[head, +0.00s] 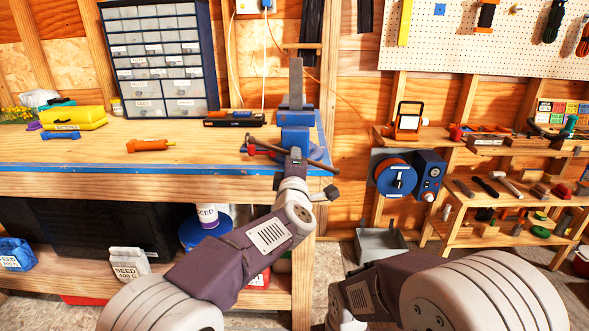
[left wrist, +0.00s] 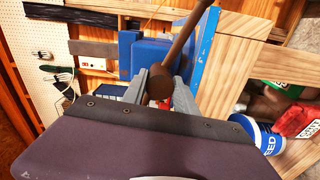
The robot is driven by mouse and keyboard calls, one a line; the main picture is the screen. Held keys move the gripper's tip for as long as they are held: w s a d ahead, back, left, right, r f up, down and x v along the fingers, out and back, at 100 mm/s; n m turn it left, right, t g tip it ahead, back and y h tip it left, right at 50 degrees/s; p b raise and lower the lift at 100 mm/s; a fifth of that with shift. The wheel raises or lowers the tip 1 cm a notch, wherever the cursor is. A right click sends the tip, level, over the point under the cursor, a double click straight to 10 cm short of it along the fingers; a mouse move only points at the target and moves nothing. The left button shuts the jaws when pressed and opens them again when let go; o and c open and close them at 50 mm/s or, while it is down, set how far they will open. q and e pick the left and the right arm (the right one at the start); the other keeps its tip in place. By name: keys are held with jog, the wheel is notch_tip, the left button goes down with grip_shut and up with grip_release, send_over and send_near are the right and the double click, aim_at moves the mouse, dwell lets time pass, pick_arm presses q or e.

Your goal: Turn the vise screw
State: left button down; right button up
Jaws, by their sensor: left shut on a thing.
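A blue vise (head: 296,117) is mounted at the right end of the wooden workbench, with a grey metal plate standing upright at its top. Its brown screw bar (head: 318,165) slants down to the right across the vise front. My left gripper (head: 295,156) is at the middle of this bar, in front of the vise. In the left wrist view, the left gripper (left wrist: 159,90) is shut on the rounded brown end of the screw, with the bar (left wrist: 184,45) running up to the right. The blue vise body (left wrist: 149,52) shows behind. My right arm is low at the right; its gripper is out of view.
The bench (head: 80,155) holds a drawer cabinet (head: 158,60), a yellow case (head: 75,117), an orange tool (head: 150,145) and a black tool tray (head: 235,119). A cable reel unit (head: 395,180) and tool shelves stand at the right. Bench top left of the vise is mostly clear.

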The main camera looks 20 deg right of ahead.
pick_arm(q)
jog(key=n+b, duration=0.1)
jog(key=n, duration=0.1)
jog(key=shift+r+n, duration=0.1)
jog(key=shift+n, duration=0.3)
jog(key=shift+r+n+b, duration=0.15)
jog(key=shift+n+b, duration=0.5)
jog(key=shift+n, duration=0.65)
jog(key=shift+r, duration=0.1)
jog(key=c, duration=1.1)
grip_release()
jog(key=shift+c, duration=0.2)
jog(key=shift+o, duration=0.9)
jog(key=shift+w+f, duration=0.1)
jog(key=shift+f, duration=0.1)
